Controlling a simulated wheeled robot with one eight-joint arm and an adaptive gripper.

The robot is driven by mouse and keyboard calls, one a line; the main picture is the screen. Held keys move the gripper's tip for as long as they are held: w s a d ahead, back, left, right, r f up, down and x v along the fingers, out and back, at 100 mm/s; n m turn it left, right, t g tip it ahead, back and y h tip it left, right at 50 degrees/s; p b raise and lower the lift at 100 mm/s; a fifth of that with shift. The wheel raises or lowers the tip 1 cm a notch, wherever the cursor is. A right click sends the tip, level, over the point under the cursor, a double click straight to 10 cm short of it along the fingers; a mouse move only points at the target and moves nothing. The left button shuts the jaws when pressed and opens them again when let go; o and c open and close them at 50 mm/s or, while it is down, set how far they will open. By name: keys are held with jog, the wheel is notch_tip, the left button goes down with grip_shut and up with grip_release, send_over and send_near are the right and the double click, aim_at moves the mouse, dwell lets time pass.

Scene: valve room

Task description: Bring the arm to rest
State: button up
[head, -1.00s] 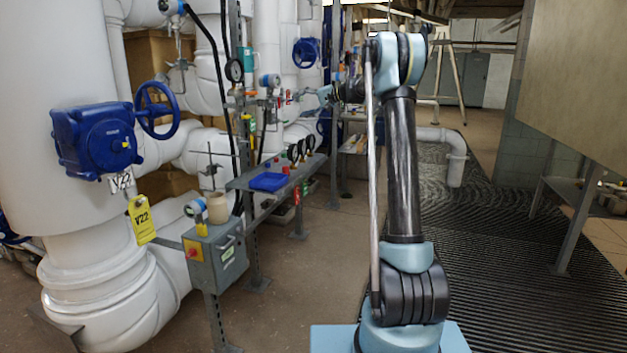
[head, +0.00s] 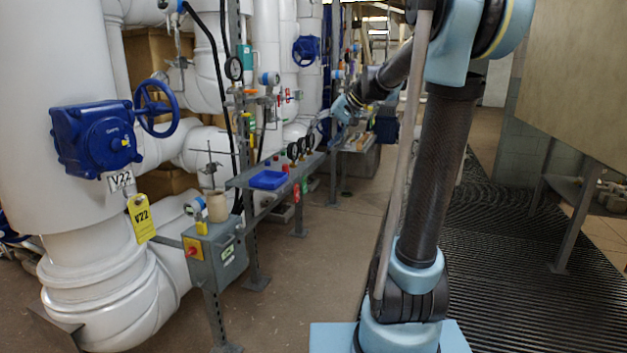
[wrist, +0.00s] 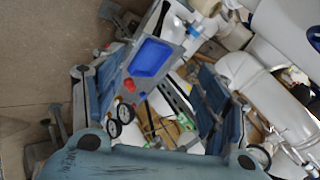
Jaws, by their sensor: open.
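My arm rises from its base at the lower middle of the head view, with the elbow at the top right and the forearm sloping down and away to the left. My gripper (head: 340,118) is at the forearm's far end, small in the head view, near the far part of the pipe-side shelf. In the wrist view my gripper (wrist: 145,75) shows its two fingers spread wide apart. It is open, with nothing held between the fingers. A blue tray (wrist: 152,57) and gauges show beyond the fingers, apart from them.
The narrow shelf carries the blue tray (head: 269,180) and several gauges. A grey control box (head: 216,252) stands in front of it. A blue valve (head: 97,140) with a yellow tag (head: 141,218) is on the left pipes. A board (head: 575,75) hangs at right. The floor (head: 310,265) between is clear.

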jog(key=s+d+f+h, duration=0.2)
jog(key=s+d+f, duration=0.3)
jog(key=s+f, duration=0.3)
jog(key=s+d+f+h, duration=0.3)
jog(key=s+d+f, duration=0.2)
jog(key=s+f, duration=0.4)
jog(key=s+d+f+g+h, duration=0.1)
jog(key=s+d+f, duration=0.4)
jog(key=s, duration=1.2)
notch_tip(320, 180, down, 4)
jog(key=shift+d+r+h, duration=0.2)
jog(key=shift+d+h, duration=0.2)
jog(key=shift+h, duration=0.5)
jog(key=shift+w+f, duration=0.2)
jog(key=shift+w, duration=0.25)
